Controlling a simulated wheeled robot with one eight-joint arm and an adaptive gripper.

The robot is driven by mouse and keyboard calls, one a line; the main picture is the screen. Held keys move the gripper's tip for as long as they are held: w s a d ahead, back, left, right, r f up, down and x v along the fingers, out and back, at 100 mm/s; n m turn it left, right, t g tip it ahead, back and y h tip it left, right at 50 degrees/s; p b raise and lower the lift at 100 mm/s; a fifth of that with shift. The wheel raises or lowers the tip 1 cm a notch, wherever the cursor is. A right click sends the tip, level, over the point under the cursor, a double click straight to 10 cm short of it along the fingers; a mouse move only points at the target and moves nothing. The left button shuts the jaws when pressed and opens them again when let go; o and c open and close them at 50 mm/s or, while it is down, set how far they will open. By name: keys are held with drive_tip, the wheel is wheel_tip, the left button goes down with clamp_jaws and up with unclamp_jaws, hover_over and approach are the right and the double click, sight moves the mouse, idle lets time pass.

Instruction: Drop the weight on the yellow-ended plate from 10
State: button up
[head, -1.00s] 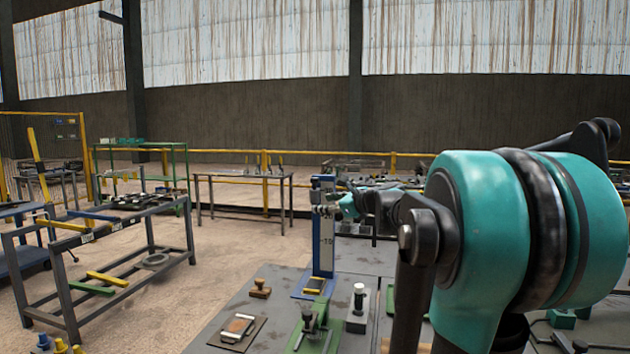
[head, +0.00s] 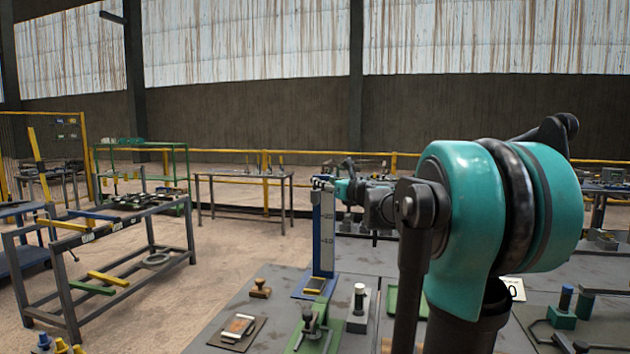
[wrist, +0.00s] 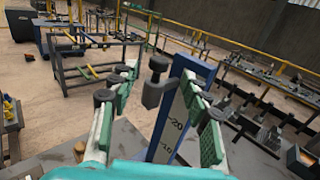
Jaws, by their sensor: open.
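A blue post with a white numbered scale (head: 324,240) stands on the table; 20 and 10 can be read on it in the wrist view (wrist: 176,125). At its foot is a blue base with a yellow-ended plate (head: 314,284). My gripper (head: 322,182) is at the top of the post. In the wrist view its fingers (wrist: 160,105) are open, with green pads on both sides of a dark knobbed piece (wrist: 153,94), apparently the weight, beside the post. I cannot tell whether the pads touch it. The plate is hidden in the wrist view.
A green plate with a clamp (head: 298,343), a block with an upright cylinder (head: 359,300), a brown stamp-like piece (head: 261,288) and a plate with a small device (head: 225,340) are on the near table. A grey frame bench (head: 75,240) stands left across open floor.

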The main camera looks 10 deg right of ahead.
sight(317, 191)
drive_tip(key=x, duration=0.7)
drive_tip(key=shift+w+a, duration=0.1)
drive_tip(key=shift+w, duration=0.15)
clamp_jaws()
